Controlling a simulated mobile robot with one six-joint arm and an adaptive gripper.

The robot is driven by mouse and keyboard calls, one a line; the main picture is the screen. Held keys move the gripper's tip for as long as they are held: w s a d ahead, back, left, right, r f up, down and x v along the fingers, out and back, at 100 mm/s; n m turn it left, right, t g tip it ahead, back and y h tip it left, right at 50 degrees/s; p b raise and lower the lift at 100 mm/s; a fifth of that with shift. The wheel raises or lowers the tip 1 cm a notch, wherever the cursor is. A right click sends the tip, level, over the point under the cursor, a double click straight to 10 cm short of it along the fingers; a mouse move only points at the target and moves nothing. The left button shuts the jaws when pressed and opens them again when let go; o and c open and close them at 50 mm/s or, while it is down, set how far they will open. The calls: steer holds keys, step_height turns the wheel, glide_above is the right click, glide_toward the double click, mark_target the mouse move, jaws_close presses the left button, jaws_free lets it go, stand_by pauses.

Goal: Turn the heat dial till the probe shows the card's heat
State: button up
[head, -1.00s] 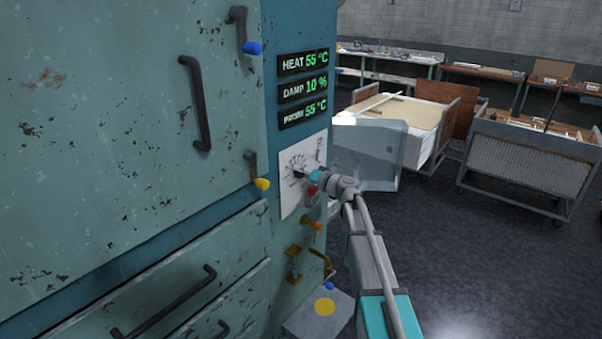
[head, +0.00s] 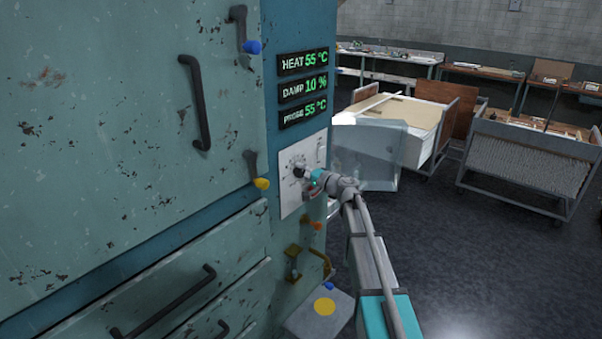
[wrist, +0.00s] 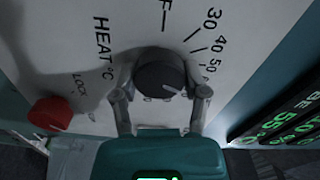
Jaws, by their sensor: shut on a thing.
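The black heat dial (head: 299,173) sits on a white panel (head: 290,205) on the cabinet's side face. In the wrist view the dial (wrist: 158,72) has a pale pointer mark facing lower right, past the printed 30, 40 and 50; a finger covers part of the scale there. My gripper (head: 306,177) is shut on the dial, one finger on each side of it, as the wrist view (wrist: 161,95) shows. The heat display (head: 304,61) reads 55 °C and the probe display (head: 305,110) reads 55 °C. I cannot make out a card.
A red lock knob (wrist: 50,114) is left of the dial in the wrist view. The damp display (head: 304,87) reads 10 %. An orange-tipped valve (head: 316,225) and brass fittings (head: 293,262) lie below the panel. Carts (head: 525,165) stand on the right, with open floor before them.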

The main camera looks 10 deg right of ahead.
steer(key=shift+m, duration=1)
steer(key=o, duration=1.1)
steer(key=shift+o, duration=0.2)
steer(key=shift+d, duration=0.1)
steer(key=v, duration=1.1)
steer(key=shift+s+d, duration=0.25)
steer(key=shift+s, duration=0.05)
